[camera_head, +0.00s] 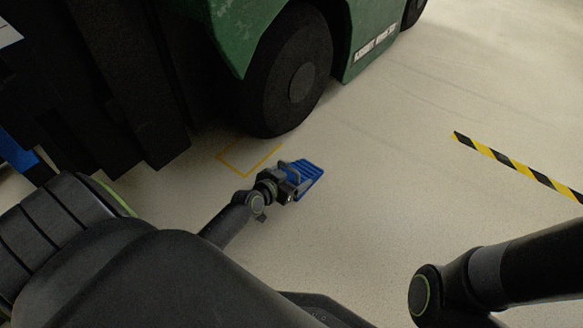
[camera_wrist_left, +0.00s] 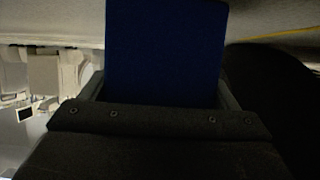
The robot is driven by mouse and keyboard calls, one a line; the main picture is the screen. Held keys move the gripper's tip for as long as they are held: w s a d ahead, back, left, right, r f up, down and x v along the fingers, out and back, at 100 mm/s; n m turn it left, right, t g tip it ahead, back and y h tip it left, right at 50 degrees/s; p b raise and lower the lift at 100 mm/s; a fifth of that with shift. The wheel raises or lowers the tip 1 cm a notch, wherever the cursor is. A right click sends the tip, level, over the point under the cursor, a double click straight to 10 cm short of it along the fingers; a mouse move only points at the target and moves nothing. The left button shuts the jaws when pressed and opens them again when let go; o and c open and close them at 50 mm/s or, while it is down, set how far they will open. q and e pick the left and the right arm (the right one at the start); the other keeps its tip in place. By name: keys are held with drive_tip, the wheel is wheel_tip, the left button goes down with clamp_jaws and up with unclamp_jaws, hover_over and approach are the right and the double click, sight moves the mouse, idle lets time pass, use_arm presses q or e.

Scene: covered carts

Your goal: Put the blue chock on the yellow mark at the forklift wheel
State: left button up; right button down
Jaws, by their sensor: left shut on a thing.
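The blue chock (camera_head: 311,175) has a ridged face and is held in my left gripper (camera_head: 291,177), which is shut on it. In the left wrist view the chock (camera_wrist_left: 166,50) fills the middle, between the fingers. The yellow mark (camera_head: 233,154) is an outline on the floor in front of the forklift wheel (camera_head: 293,75). The chock is to the right of the mark and nearer to me than the wheel. I cannot tell whether it touches the floor. The wheel is black with a grey hub, on the green forklift. My right gripper is out of view.
The green forklift body (camera_head: 365,30) stands at the top, with its dark mast and forks (camera_head: 125,80) at the left. A black and yellow tape strip (camera_head: 515,165) lies on the floor at the right. The pale floor between chock and tape is clear.

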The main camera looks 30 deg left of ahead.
use_arm(q)
drive_tip(key=shift+w+r, duration=0.1)
drive_tip(key=shift+r, duration=0.2)
drive_tip(key=shift+f, duration=0.1)
drive_tip(key=shift+f, duration=0.15)
drive_tip(key=o, duration=1.6)
drive_tip(key=shift+f, duration=0.1)
drive_tip(key=shift+o, duration=0.2)
drive_tip(key=shift+r, duration=0.2)
drive_tip(key=shift+s+r+p, duration=0.2)
drive_tip(key=shift+s+p, duration=0.1)
drive_tip(key=shift+s, duration=0.15)
drive_tip(key=p+v, duration=0.3)
drive_tip(key=v, duration=0.8)
